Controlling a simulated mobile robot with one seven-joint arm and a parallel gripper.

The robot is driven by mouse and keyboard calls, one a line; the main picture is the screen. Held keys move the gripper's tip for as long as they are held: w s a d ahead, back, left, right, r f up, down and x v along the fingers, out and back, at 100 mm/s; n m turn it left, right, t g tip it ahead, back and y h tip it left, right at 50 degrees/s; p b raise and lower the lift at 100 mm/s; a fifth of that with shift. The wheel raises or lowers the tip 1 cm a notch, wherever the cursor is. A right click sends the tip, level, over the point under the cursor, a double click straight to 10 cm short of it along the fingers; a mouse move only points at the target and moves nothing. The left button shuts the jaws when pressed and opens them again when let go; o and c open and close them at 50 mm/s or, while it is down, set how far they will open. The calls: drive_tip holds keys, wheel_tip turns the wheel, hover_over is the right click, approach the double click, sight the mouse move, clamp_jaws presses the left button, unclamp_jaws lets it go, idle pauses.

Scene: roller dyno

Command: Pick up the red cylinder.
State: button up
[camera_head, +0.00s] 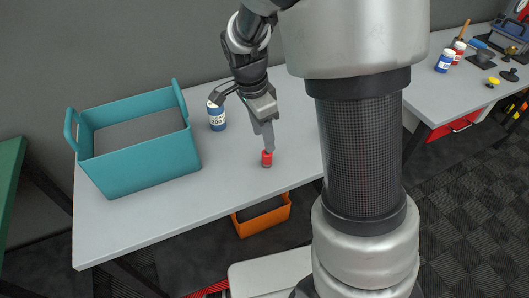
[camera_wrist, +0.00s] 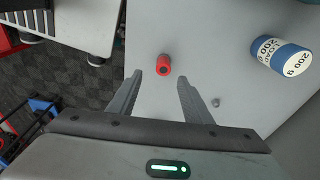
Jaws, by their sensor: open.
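The red cylinder (camera_head: 267,159) stands on the light grey table near its front edge in the head view.
A blue and white weight bottle (camera_head: 217,117) marked 200 stands left of my gripper and also shows in the wrist view (camera_wrist: 281,55). A teal open bin (camera_head: 145,168) takes up the table's left side. An orange bin (camera_head: 263,220) is below the front edge. The front middle of the table (camera_head: 215,190) is clear.

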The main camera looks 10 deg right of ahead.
sight(267, 154)
drive_tip(key=f, duration=0.4)
drive_tip(key=shift+w+d, duration=0.1)
drive_tip(key=shift+d, duration=0.2)
drive_tip(key=f, duration=0.3)
drive_tip(key=w+f, duration=0.1)
drive_tip(key=f, duration=0.1)
drive_tip(key=shift+d+b, duration=0.35)
drive_tip(key=shift+d, duration=0.05)
drive_tip(key=c, duration=1.1)
drive_tip(key=shift+c, duration=0.2)
